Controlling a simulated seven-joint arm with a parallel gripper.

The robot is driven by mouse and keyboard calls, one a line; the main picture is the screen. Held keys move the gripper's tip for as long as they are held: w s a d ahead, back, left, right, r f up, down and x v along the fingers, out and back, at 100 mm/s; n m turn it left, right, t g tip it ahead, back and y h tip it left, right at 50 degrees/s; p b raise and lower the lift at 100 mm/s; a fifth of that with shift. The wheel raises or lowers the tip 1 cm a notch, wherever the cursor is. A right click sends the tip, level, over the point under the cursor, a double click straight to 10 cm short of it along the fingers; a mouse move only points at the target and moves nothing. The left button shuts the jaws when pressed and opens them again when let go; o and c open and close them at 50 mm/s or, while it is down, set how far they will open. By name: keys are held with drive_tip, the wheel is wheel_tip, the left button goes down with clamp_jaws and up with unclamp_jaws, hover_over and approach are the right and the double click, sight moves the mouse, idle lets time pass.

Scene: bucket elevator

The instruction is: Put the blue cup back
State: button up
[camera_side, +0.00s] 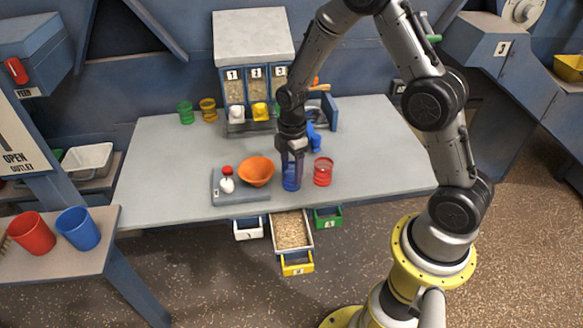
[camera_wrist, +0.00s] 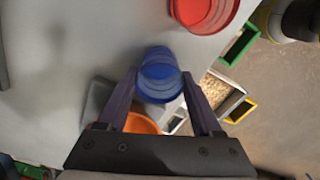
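A blue cup (camera_side: 291,181) stands upright at, or just above, the grey table near its front edge, left of a red cup (camera_side: 323,172). My gripper (camera_side: 292,156) points down over it, with one finger on each side. In the wrist view the blue cup (camera_wrist: 160,75) fills the space between the fingertips (camera_wrist: 160,82), with no clear gap at either side. I cannot tell whether it is lifted. The red cup (camera_wrist: 205,8) shows at the top of that view. Another blue cup (camera_side: 78,228) stands on a side table at the left.
An orange bowl (camera_side: 256,171) sits left of my gripper, near a grey base with a red-topped white piece (camera_side: 227,181). Green (camera_side: 186,112) and amber (camera_side: 208,109) cups stand at the back left. Numbered dispensers (camera_side: 254,82) are behind. Open trays (camera_side: 293,232) lie below the front edge.

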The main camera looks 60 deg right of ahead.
drive_tip(key=shift+o, duration=1.3)
drive_tip(key=shift+r, duration=0.1)
wheel_tip(320, 180, up, 12)
drive_tip(key=s+a+r+m+t, duration=0.3)
drive_tip(key=s+r+m, duration=0.4)
drive_tip(key=s+r, duration=0.4)
drive_tip(key=s+a+r+m+t, duration=0.1)
drive_tip(key=s+m+t, duration=0.1)
drive_tip(key=s+m, duration=0.4)
drive_tip(key=shift+s+a+r+m, duration=0.25)
drive_tip(key=shift+s+r+m, duration=0.05)
drive_tip(key=shift+s, duration=2.25)
